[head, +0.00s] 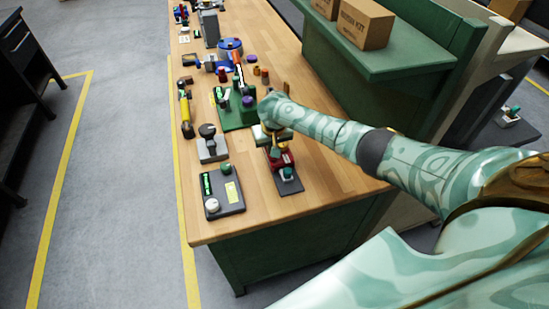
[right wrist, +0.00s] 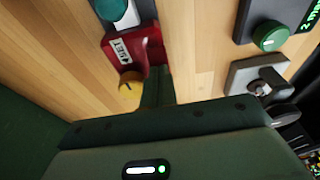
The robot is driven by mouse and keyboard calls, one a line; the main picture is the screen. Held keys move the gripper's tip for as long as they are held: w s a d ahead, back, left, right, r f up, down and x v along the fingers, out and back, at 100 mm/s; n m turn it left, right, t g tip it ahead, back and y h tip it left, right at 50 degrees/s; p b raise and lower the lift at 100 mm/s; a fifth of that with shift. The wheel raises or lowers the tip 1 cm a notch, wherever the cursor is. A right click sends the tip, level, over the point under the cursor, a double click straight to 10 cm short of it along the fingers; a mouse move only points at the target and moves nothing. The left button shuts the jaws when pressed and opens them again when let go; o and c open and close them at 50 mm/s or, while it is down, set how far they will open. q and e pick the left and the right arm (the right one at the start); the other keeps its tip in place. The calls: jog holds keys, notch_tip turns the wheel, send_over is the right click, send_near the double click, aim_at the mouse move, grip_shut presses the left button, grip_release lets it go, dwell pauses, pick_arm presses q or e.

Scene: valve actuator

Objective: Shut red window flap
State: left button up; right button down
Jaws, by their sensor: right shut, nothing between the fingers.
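A small red device (head: 281,160) stands on a dark base (head: 288,183) near the front right of the wooden bench. In the right wrist view its red housing (right wrist: 150,47) carries a white SET label, with a teal knob (right wrist: 126,16) beside it and a yellow round part (right wrist: 130,84) at its other end. I cannot make out clearly which red piece is the flap or how far it is open. My right gripper (right wrist: 158,82) is shut and empty, with its fingertips right at the red housing; I cannot tell if they touch. My left gripper is not in view.
Left of the red device are a grey lever unit (head: 212,148) and a dark panel (head: 224,192) with a green knob and white ball. A green device (head: 238,112) stands behind. A green shelf (head: 390,58) with boxes rises at the right.

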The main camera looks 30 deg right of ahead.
jog(key=shift+w+d+f+b, duration=0.1)
jog(key=shift+w+d+b, duration=0.05)
jog(key=shift+w+b, duration=0.55)
jog(key=shift+w+d, duration=0.1)
jog(key=shift+w, duration=0.25)
notch_tip(320, 180, up, 5)
jog(key=p, duration=0.4)
jog(key=shift+w+f, duration=0.1)
jog(key=shift+r+p, duration=0.55)
jog(key=shift+p, duration=0.55)
jog(key=shift+r+p, duration=0.7)
jog(key=shift+p, duration=0.2)
jog(key=shift+f, duration=0.1)
